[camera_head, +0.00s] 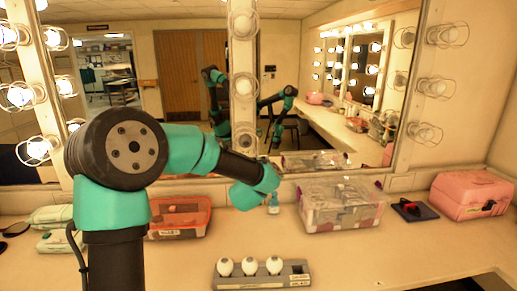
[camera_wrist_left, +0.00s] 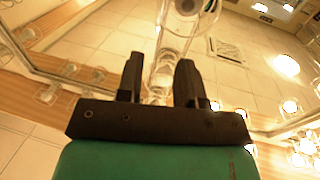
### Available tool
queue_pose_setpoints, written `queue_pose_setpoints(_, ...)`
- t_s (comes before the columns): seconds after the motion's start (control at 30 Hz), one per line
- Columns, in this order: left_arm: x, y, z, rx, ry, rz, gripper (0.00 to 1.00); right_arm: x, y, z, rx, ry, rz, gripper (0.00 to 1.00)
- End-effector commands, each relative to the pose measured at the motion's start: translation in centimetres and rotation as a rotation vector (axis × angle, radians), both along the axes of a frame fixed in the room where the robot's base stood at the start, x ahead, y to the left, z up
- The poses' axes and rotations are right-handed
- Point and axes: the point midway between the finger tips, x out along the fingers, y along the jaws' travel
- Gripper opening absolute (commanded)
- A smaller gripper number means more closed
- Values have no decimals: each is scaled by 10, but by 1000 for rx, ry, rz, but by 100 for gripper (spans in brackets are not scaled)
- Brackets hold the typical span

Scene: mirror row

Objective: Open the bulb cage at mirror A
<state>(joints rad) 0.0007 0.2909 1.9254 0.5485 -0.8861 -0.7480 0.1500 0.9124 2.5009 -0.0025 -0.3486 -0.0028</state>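Wire bulb cages surround the bulbs on the mirror posts. No mirror letter is readable. My right gripper is not in view.
A grey holder (camera_head: 262,281) with three white bulbs stands at the counter's front. The counter's front right is clear.

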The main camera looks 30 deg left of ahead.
Motion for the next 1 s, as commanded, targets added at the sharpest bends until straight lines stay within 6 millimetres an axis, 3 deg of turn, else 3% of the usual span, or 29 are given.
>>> queue_pose_setpoints(0.6,89,43,-1,0,0,1,34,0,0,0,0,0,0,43)
queue_pose_setpoints(1.0,135,65,-1,0,0,1,34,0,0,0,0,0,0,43)
